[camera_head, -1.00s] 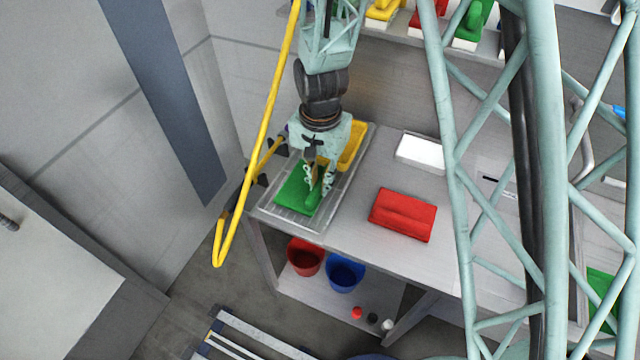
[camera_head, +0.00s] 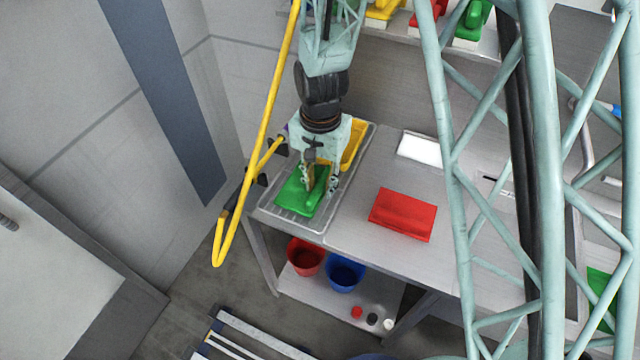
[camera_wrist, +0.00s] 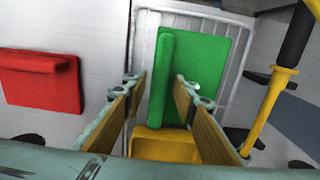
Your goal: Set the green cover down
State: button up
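The green cover (camera_head: 294,198), a flat plate with a raised handle ridge, lies on the wire rack (camera_head: 276,214) at the left end of the metal table. In the wrist view the cover (camera_wrist: 208,56) lies flat on the rack (camera_wrist: 233,80), with its ridge on the left side. My gripper (camera_head: 319,185) is just above the cover. Its fingers are spread apart on both sides of the ridge, with visible gaps, in the wrist view (camera_wrist: 158,86). Nothing is held.
A yellow pipe (camera_head: 249,160) runs close on the left. Red and blue buckets stand below.

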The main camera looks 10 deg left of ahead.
jog(key=shift+r, duration=0.1)
notch_tip(320, 180, up, 12)
jog(key=shift+p, duration=0.3)
dwell(0.8)
dwell(0.6)
